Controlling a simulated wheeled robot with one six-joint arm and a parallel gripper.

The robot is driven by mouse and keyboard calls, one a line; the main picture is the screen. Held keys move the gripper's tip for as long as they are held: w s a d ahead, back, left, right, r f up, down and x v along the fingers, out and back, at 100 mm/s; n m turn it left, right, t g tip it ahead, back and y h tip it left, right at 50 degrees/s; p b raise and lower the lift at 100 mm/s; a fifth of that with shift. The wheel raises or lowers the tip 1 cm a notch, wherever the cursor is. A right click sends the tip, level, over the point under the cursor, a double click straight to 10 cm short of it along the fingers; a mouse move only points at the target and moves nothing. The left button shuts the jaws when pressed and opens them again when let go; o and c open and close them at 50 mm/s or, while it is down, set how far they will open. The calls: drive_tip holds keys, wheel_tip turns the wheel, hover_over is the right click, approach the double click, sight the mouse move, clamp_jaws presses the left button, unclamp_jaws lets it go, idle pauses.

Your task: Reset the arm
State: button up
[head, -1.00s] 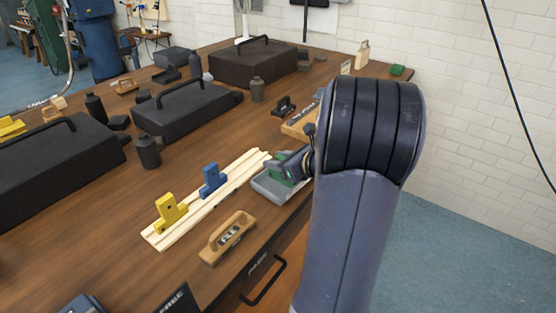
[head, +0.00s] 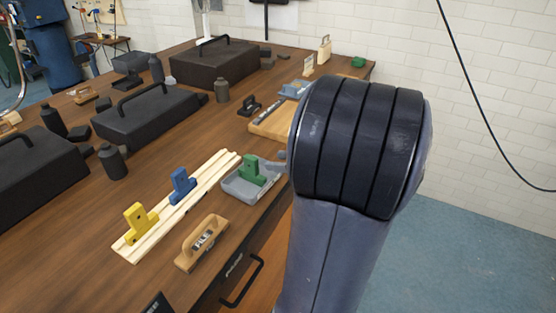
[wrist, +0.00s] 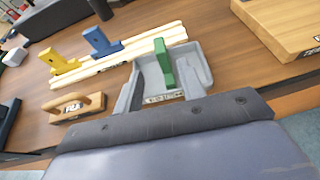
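A green block (head: 251,169) stands upright in a small grey tray (head: 235,190) at the table's right edge. In the wrist view the green block (wrist: 164,64) is just beyond my gripper (wrist: 160,82), inside the grey tray (wrist: 147,72). My gripper looks open, with a grey finger to either side and nothing between them. In the head view, my arm's upper link hides most of my gripper; only a grey part (head: 278,163) shows right of the tray.
A wooden rail (head: 180,207) holds a blue block (head: 182,186) and a yellow block (head: 139,223). A wooden file-labelled holder (head: 201,243) lies nearer. Dark toolboxes (head: 155,117) and canisters stand farther left. A wooden board (head: 272,123) lies beyond the tray. Floor is open at right.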

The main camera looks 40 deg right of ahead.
sight(246, 155)
drive_tip(key=x, duration=0.6)
drive_tip(key=b+x, duration=0.1)
drive_tip(key=x, duration=0.5)
drive_tip(key=shift+w+f, duration=0.15)
drive_tip(key=shift+f, duration=0.15)
wheel_tip(246, 155, up, 3)
drive_tip(key=shift+p, duration=0.55)
drive_tip(key=shift+r, duration=0.65)
drive_tip(key=shift+f, duration=0.1)
